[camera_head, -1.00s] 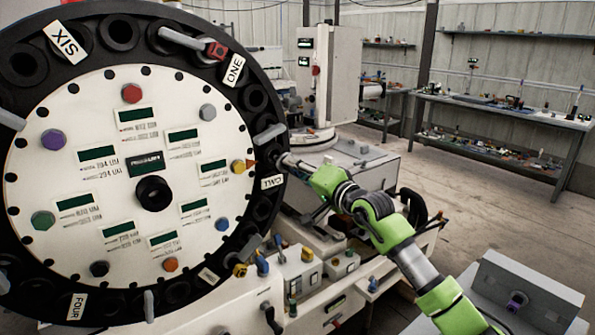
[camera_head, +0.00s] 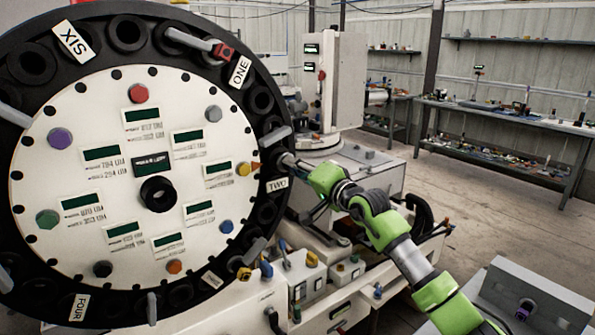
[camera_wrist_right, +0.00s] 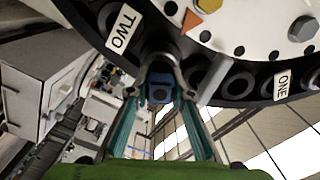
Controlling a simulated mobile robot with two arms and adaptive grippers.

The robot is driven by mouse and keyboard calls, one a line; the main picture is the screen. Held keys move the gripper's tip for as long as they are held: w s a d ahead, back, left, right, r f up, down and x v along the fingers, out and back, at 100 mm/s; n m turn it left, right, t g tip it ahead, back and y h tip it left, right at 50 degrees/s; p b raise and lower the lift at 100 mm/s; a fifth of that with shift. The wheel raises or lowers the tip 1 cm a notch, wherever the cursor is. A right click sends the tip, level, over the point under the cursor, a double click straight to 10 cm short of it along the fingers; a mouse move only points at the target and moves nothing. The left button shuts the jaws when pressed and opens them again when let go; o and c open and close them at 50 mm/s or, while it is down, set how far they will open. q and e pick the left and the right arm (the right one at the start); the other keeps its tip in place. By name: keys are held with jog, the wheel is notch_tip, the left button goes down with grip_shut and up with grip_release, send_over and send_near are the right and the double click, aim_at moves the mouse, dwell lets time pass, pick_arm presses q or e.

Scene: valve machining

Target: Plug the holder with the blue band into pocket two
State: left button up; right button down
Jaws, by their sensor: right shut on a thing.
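The large tool wheel (camera_head: 100,200) has a black rim with pockets and white labels. The TWO label (camera_head: 277,184) is at its right side and also shows in the wrist view (camera_wrist_right: 122,27). My right gripper (camera_head: 296,165) is at the rim right beside that label. In the wrist view its two fingers (camera_wrist_right: 160,80) are shut on the holder with the blue band (camera_wrist_right: 160,94). The holder's far end points at a rim pocket near the TWO label. Whether it is inside the pocket is hard to tell. My left gripper is not in view.
Grey holders stick out of other pockets, including one with a red band (camera_head: 222,50) near ONE and one with a yellow band (camera_head: 243,273). A grey block with a purple piece (camera_head: 525,309) stands at lower right. Workbenches (camera_head: 500,130) line the back wall.

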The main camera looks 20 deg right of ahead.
jog(key=shift+b+x, duration=0.65)
jog(key=shift+x, duration=0.45)
jog(key=c, duration=1.7)
grip_release()
jog(key=shift+r, duration=0.15)
jog(key=shift+s, duration=0.15)
jog(key=v, duration=0.5)
jog(key=shift+s+d, duration=0.15)
jog(key=shift+s, duration=0.2)
